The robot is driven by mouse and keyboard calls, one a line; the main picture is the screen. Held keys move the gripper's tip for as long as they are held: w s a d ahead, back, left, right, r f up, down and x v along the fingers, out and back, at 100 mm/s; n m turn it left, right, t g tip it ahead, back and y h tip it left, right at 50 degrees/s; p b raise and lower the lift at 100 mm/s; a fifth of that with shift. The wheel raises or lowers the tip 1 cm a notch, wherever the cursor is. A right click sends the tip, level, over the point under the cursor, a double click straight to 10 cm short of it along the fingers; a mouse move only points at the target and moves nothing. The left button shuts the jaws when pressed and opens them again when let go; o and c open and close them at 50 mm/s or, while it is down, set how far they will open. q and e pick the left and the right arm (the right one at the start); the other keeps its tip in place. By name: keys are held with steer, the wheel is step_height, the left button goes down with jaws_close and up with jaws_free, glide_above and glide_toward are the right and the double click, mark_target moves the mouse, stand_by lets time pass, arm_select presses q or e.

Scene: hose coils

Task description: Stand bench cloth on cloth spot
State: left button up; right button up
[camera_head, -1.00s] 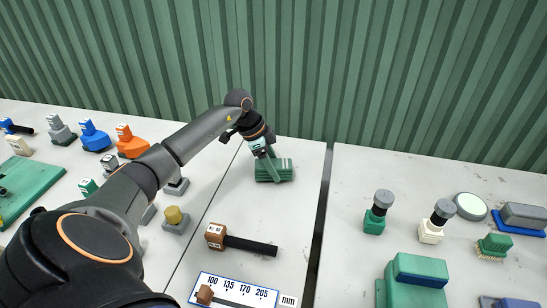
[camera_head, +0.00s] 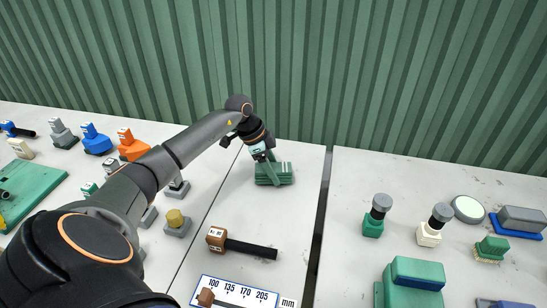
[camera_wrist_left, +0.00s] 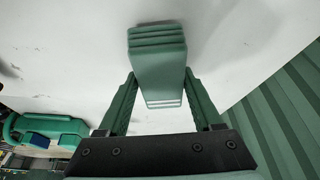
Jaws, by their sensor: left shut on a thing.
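The bench cloth (camera_head: 280,174) is a green folded stack near the back of the middle table. In the left wrist view the cloth (camera_wrist_left: 158,72) sits between the two green fingers. My left gripper (camera_head: 268,166) comes down on it from behind and is shut on it; the fingers also show in the left wrist view (camera_wrist_left: 160,95). I cannot tell whether the cloth touches the table top. No marked cloth spot can be made out; the fingers hide part of the cloth. My right gripper is not in view.
A brown-headed mallet (camera_head: 217,238) and a size card (camera_head: 240,291) lie nearer on the middle table. Green and white stamps (camera_head: 374,225), a round white dish (camera_head: 467,209) and a green case (camera_head: 418,271) stand right. The table around the cloth is clear; a green corrugated wall is behind.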

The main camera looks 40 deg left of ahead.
arm_select(q)
steer(key=shift+f, duration=0.6)
stand_by(0.7)
steer(key=o, duration=1.2)
steer(key=shift+o, duration=0.2)
steer(key=shift+r, duration=0.15)
steer(key=shift+p+v, duration=1.25)
steer(key=shift+v, duration=0.1)
steer(key=shift+p+v, duration=0.5)
steer(key=shift+v, duration=2.05)
steer(key=shift+s+a, duration=0.1)
